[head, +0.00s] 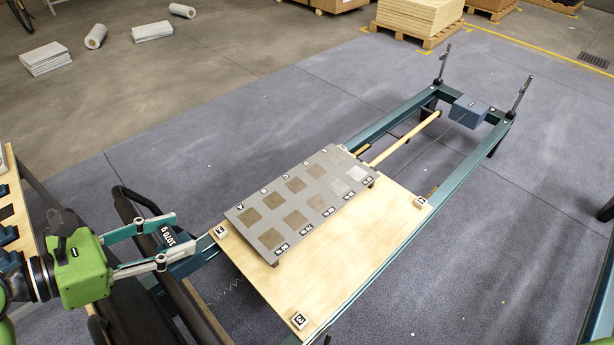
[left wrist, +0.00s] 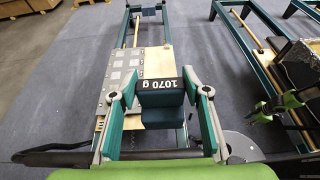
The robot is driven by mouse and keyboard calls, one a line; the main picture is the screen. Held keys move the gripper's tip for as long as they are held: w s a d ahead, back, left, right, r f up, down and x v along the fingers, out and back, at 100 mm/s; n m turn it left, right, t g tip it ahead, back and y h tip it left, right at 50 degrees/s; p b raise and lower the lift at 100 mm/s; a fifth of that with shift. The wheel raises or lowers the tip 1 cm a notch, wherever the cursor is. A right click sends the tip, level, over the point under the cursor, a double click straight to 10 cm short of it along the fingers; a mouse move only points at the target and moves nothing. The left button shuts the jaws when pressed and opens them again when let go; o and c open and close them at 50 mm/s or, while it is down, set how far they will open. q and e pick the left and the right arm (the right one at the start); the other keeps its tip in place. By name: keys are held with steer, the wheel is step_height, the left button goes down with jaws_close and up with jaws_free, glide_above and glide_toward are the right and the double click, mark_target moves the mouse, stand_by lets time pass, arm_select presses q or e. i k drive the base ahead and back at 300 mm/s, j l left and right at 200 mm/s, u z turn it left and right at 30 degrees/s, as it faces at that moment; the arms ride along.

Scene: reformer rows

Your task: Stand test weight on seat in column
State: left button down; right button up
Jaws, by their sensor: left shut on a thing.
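My left gripper (head: 168,241) is shut on a dark teal test weight (head: 180,248) with a black band reading 1070 g. The weight is held up beside the near left corner of a wooden board. In the left wrist view the weight (left wrist: 163,97) sits between the two fingers of the gripper (left wrist: 162,84). The grey seat plate (head: 260,189) lies on the board, with two rows of square seats shading from brown to pale grey. Its seats look empty. Small labels mark its edges, mostly too small to read. A green and black part resembling my right gripper (left wrist: 275,110) shows at right, its jaws unclear.
The wooden board (head: 365,240) has numbered corner tags and rests on a teal reformer frame (head: 458,165). A blue-grey block (head: 468,111) and upright posts stand at its far end. Dark bars lie near my left arm. Pallets (head: 418,17) and paper rolls are far off.

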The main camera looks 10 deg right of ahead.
mark_target(297, 185)
steer(key=i+l, duration=0.15)
steer(key=l, duration=0.2)
steer(key=i+l, duration=0.15)
steer(key=l, duration=0.25)
steer(key=i+l+u, duration=0.1)
steer(key=l, duration=0.25)
steer(key=i+l, duration=0.2)
steer(key=l, duration=0.2)
steer(key=i+l, duration=0.15)
steer(key=l, duration=0.2)
steer(key=i+l, duration=0.15)
steer(key=l, duration=0.25)
steer(key=i+l+u, duration=0.1)
steer(key=l, duration=0.3)
steer(key=i+l, duration=0.15)
steer(key=l, duration=0.25)
